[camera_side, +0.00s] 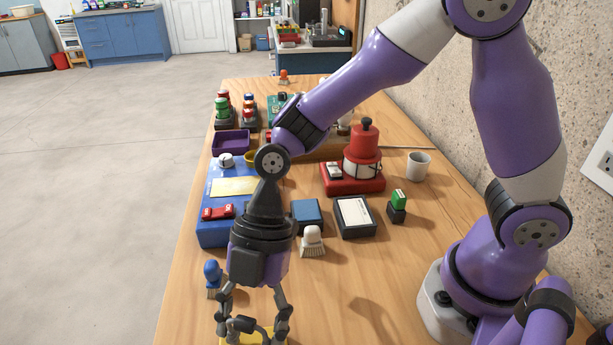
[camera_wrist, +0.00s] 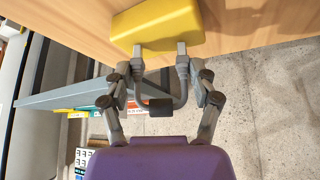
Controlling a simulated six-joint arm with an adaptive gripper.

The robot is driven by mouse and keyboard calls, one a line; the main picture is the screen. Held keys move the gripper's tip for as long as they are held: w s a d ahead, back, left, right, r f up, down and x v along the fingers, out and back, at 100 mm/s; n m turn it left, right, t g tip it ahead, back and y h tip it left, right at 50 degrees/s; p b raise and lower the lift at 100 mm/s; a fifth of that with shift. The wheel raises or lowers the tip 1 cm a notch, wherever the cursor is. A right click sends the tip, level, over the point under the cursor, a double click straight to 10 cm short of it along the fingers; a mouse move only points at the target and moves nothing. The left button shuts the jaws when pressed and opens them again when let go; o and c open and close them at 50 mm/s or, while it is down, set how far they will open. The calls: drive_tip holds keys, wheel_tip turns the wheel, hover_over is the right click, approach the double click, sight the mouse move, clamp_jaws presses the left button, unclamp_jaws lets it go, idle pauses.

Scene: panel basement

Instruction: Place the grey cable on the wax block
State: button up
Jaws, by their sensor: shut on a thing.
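The wax block is a yellow block (camera_wrist: 158,24) at the table's edge in the wrist view. In the side view only part of it shows at the bottom edge (camera_side: 262,338), below my gripper. My gripper (camera_side: 251,328) points down, its fingers apart but shut on the grey cable. The cable (camera_wrist: 180,98) shows as a grey curve with a dark middle piece between the fingers in the wrist view; part of it shows in the side view (camera_side: 240,324). The fingertips (camera_wrist: 160,50) overlap the block's near edge in the wrist view. Whether the cable touches the block is unclear.
A blue-handled brush (camera_side: 213,276) stands left of my gripper and a white-handled brush (camera_side: 312,240) to its upper right. Behind are a blue case (camera_side: 212,235), a dark box with a white label (camera_side: 355,217) and a green stamp (camera_side: 398,203).

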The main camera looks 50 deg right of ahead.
drive_tip(key=shift+f, duration=0.1)
drive_tip(key=o, duration=1)
drive_tip(key=v, duration=1.2)
drive_tip(key=s+d+m+t+h, duration=0.1)
drive_tip(key=d+m+t+h, duration=0.1)
drive_tip(key=d+m, duration=0.3)
drive_tip(key=s+d+r+m+t+h, duration=0.1)
drive_tip(key=d+m+t+h, duration=0.1)
drive_tip(key=d+m, duration=0.4)
drive_tip(key=s+d+r+m+t+h, duration=0.1)
drive_tip(key=d+m+t, duration=0.2)
drive_tip(key=d+m, duration=0.3)
drive_tip(key=shift+s+r+m+t+h, duration=0.1)
drive_tip(key=shift+m+t+h, duration=0.1)
drive_tip(key=shift+m, duration=1.1)
drive_tip(key=shift+r+m+t+h, duration=0.1)
drive_tip(key=shift+m+t+h, duration=0.1)
drive_tip(key=shift+m, duration=1.1)
